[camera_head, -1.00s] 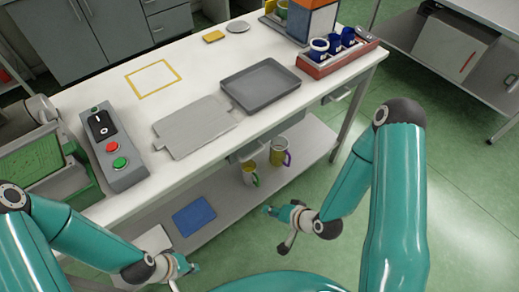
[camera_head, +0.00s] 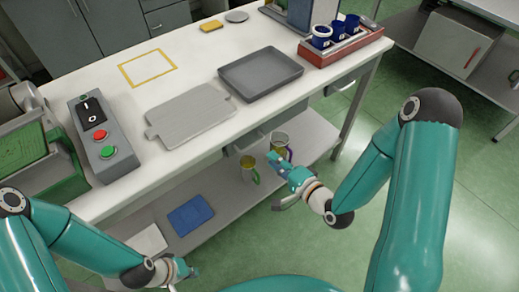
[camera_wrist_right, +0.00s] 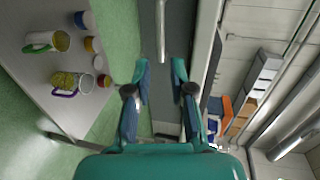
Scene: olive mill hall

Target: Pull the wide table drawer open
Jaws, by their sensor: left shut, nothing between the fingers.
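The drawer front (camera_head: 243,143) is a grey panel under the front edge of the white table, largely hidden by the tabletop in the head view. The right wrist view shows a grey front (camera_wrist_right: 180,30) with a pale bar handle (camera_wrist_right: 160,30). The bar lies ahead of my right gripper (camera_wrist_right: 159,75), in line with the gap between its fingers. That gripper is open and empty; I cannot tell whether it touches the bar. In the head view my right gripper (camera_head: 275,159) is low in front of the table. My left gripper (camera_head: 190,271) is shut and empty at the bottom left.
A second handle (camera_head: 342,86) shows under the table's right end. Mugs (camera_head: 249,168) and a blue mat (camera_head: 191,215) are on the lower shelf (camera_head: 305,140). A grey tray (camera_head: 262,91), a grey board (camera_head: 190,116) and a switch box (camera_head: 103,138) stand on top.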

